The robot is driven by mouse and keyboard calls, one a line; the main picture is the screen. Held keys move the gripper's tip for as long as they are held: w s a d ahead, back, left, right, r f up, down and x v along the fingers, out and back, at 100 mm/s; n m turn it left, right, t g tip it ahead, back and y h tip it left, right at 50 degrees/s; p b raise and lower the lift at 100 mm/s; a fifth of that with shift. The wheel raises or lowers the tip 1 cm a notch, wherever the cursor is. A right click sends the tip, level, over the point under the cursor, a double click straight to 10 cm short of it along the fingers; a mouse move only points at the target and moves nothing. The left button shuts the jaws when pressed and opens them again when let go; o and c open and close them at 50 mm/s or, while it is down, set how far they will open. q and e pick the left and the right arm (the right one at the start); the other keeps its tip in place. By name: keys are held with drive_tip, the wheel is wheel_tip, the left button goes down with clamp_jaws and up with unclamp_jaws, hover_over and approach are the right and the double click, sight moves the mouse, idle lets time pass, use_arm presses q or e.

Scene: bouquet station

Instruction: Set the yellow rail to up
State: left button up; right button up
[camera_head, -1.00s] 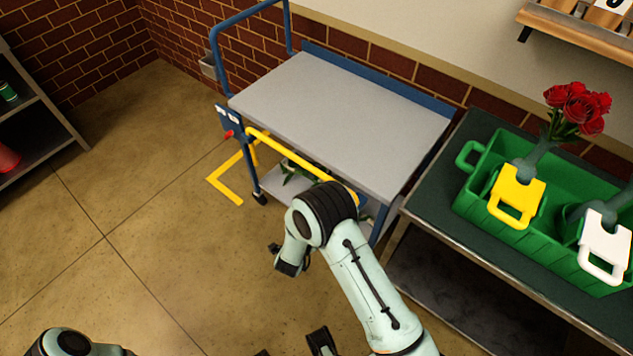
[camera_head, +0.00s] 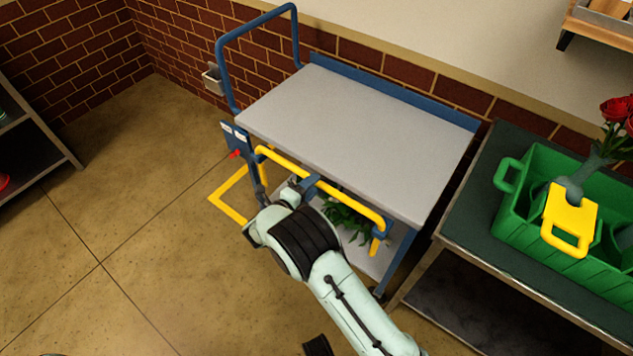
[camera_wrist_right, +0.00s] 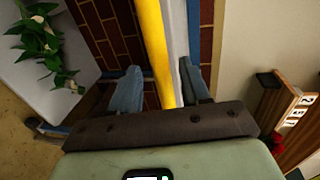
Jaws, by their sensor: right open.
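The yellow rail (camera_head: 335,190) runs along the front long side of the cart, just in front of and below its grey top. My right gripper (camera_head: 308,184) is at the rail, left of its middle; my wrist hides part of the gripper. In the right wrist view, the yellow rail (camera_wrist_right: 154,50) passes between the two blue-grey fingers of my open right gripper (camera_wrist_right: 160,90). I see a gap beside the rail and cannot tell whether either finger touches it. My left gripper is out of view.
The grey cart top (camera_head: 350,125) is bare. A green plant (camera_head: 345,220) lies on the shelf below. A red knob (camera_head: 235,154) is at the cart's left front post. A green crate (camera_head: 515,225) stands on a table at right. Open floor (camera_head: 110,220) lies left.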

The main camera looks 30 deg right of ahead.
drive_tip(key=shift+x, duration=1.6)
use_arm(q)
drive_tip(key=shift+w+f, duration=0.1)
use_arm(e)
clamp_jaws()
use_arm(q)
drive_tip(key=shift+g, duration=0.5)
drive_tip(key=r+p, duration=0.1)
drive_tip(key=p, duration=0.1)
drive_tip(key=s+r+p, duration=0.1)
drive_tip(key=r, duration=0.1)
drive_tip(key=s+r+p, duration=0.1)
drive_tip(key=p, duration=0.1)
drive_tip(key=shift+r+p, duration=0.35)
use_arm(e)
wheel_tip(320, 180, up, 14)
drive_tip(key=shift+w, duration=0.15)
drive_tip(key=shift+c, duration=0.3)
unclamp_jaws()
drive_tip(key=shift+o, duration=0.3)
drive_tip(key=shift+f, duration=0.1)
